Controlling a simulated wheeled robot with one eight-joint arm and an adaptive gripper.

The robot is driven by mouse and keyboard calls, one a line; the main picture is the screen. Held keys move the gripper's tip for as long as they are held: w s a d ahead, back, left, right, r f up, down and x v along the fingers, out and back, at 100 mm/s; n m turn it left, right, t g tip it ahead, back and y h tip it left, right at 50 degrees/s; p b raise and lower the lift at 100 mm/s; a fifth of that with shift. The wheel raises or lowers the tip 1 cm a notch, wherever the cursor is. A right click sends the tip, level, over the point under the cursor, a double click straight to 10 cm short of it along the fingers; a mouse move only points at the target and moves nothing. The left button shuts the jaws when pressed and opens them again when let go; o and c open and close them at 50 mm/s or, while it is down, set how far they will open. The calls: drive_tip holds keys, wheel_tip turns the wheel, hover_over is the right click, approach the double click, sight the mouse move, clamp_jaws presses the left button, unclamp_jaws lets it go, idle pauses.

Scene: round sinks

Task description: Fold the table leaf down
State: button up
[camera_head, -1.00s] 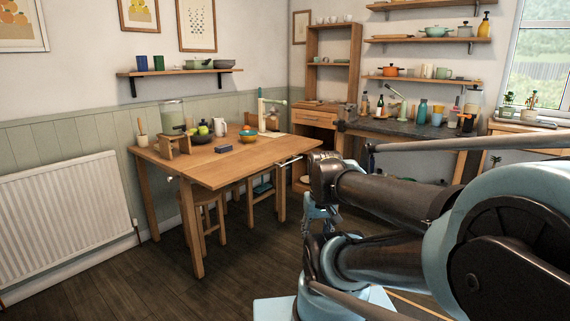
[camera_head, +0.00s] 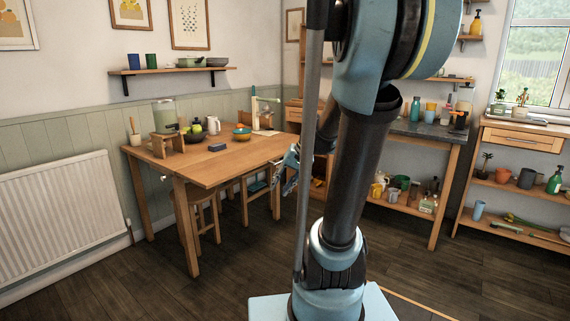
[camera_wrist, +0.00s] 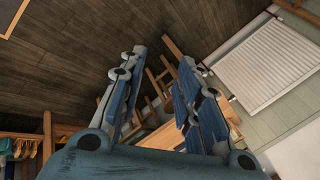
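The wooden table (camera_head: 190,163) stands by the wall in the head view. Its top, including the leaf on the near right side (camera_head: 238,162), looks level; I cannot make out the hinge line clearly. My gripper (camera_head: 289,180) is beside the table's right edge, partly hidden behind my arm. In the wrist view my gripper (camera_wrist: 158,72) has its two blue-padded fingers spread wide with nothing held. A part of the table (camera_wrist: 165,136) shows beyond and between the fingers. Contact with the leaf cannot be seen.
A stool (camera_head: 205,215) stands underneath. A radiator (camera_head: 65,200) is at left. The floor in front is clear.

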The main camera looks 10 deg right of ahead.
drive_tip(key=w+d+m+t+y, duration=0.2)
drive_tip(key=w+d+y, duration=0.1)
drive_tip(key=w, duration=1.2)
drive_tip(key=w+d+m+t+y, duration=0.1)
drive_tip(key=w+d+t+y, duration=0.15)
drive_tip(key=w, duration=1.15)
drive_tip(key=w+d+f+m+t+y, duration=0.2)
drive_tip(key=w+d+f+t, duration=0.1)
drive_tip(key=w+d+f, duration=0.4)
drive_tip(key=w+d+f+m+t+y, duration=0.2)
drive_tip(key=w+d+f+t, duration=0.25)
drive_tip(key=d+f, duration=0.4)
drive_tip(key=shift+g+h, duration=0.25)
drive_tip(key=shift+g, duration=0.15)
drive_tip(key=x, duration=1.1)
drive_tip(key=r+x, duration=0.1)
drive_tip(key=x, duration=0.5)
drive_tip(key=shift+w, duration=0.1)
drive_tip(key=shift+c, duration=0.6)
clamp_jaws()
